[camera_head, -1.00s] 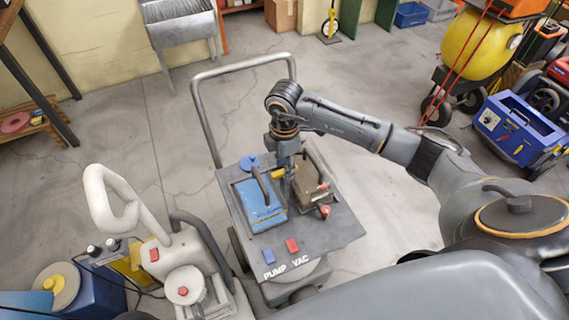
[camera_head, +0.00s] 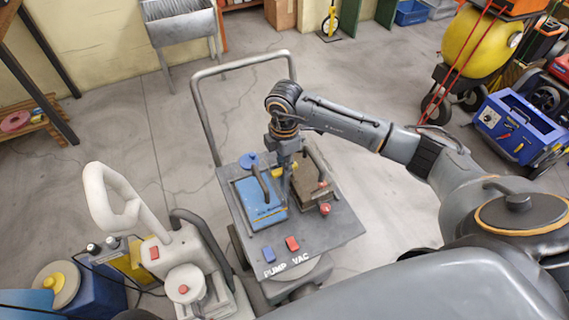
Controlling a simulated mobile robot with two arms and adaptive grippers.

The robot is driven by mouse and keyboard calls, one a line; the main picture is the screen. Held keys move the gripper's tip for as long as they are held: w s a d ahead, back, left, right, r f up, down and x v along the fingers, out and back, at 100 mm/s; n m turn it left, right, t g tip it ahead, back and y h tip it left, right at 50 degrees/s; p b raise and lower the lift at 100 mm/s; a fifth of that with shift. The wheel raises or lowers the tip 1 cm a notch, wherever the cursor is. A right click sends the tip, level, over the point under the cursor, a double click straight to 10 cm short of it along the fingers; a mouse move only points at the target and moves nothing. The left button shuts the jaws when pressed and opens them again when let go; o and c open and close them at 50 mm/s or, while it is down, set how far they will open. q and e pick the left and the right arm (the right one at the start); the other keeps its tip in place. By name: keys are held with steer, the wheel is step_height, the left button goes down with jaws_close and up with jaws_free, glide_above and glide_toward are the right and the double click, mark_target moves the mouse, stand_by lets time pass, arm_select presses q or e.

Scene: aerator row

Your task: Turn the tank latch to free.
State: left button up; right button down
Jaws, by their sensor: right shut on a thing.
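The cart (camera_head: 341,228) has a grey top marked PUMP and VAC, with a blue lidded tank (camera_head: 245,190) and a brown lidded tank (camera_head: 316,196) side by side. A dark bar handle stands over the blue lid. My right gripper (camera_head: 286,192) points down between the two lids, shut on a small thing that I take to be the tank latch. The gripper hides the latch, so its present angle cannot be made out. My left gripper is out of view.
A red knob (camera_head: 325,208) is beside the brown lid. A pale machine with a looped handle (camera_head: 112,200) stands close on the left. Open floor lies beyond the cart.

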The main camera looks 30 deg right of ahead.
steer(key=n+b, duration=0.2)
steer(key=n, duration=0.2)
steer(key=shift+f+n+b, duration=0.15)
steer(key=shift+n+b, duration=0.15)
steer(key=n+b, duration=0.2)
steer(key=n, duration=0.2)
steer(key=shift+b, duration=0.35)
steer(key=n+b, duration=0.3)
steer(key=n, duration=0.2)
steer(key=shift+n, duration=0.4)
steer(key=shift+n+b, duration=1.15)
steer(key=shift+n, duration=0.35)
steer(key=c, duration=1.3)
jaws_free()
